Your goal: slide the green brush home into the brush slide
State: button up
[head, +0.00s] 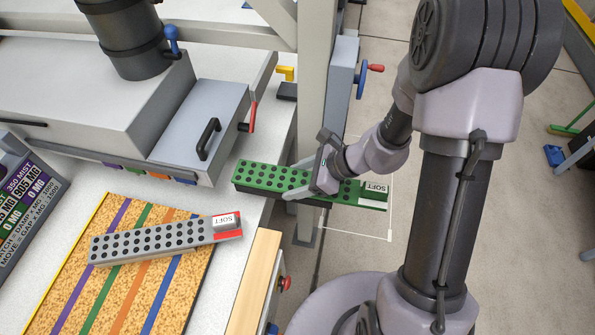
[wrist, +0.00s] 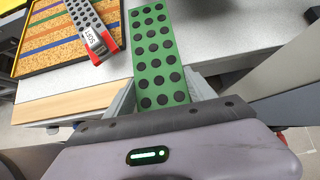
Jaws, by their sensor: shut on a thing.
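The green brush (head: 262,177) is a long flat bar with rows of black dots and a white SOFT label at its right end. My gripper (head: 300,190) is shut on it around its middle. Its left end reaches over the grey worktop's edge and its right end hangs out over the floor. In the wrist view the green brush (wrist: 158,60) runs up and away from my gripper (wrist: 165,110). I cannot make out the brush slide for certain; small coloured marks (head: 158,175) show under the grey machine housing.
A grey brush with a red end (head: 150,240) lies across a striped cork mat (head: 75,270). A grey box with a black handle (head: 205,125) stands behind the green brush's left end. A grey upright post (head: 316,110) rises close behind my gripper.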

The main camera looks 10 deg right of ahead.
aim_at(241, 169)
jog(key=shift+w+f+b, duration=0.15)
jog(key=shift+b, duration=0.15)
jog(key=a, duration=0.1)
jog(key=w+a+b, duration=0.1)
jog(key=a, duration=0.1)
jog(key=w+a, duration=0.1)
jog(key=a, duration=0.1)
jog(key=shift+a, duration=0.4)
jog(key=shift+w+a, duration=0.35)
jog(key=shift+a, duration=0.55)
jog(key=shift+a, duration=0.1)
jog(key=shift+w+a, duration=0.35)
jog(key=shift+a, duration=0.55)
jog(key=shift+w+a, duration=0.35)
jog(key=shift+a, duration=0.6)
jog(key=shift+w+a, duration=0.35)
jog(key=shift+a, duration=0.55)
jog(key=shift+w+a, duration=0.3)
jog(key=shift+a, duration=0.5)
jog(key=shift+w+a, duration=0.3)
jog(key=shift+a, duration=0.5)
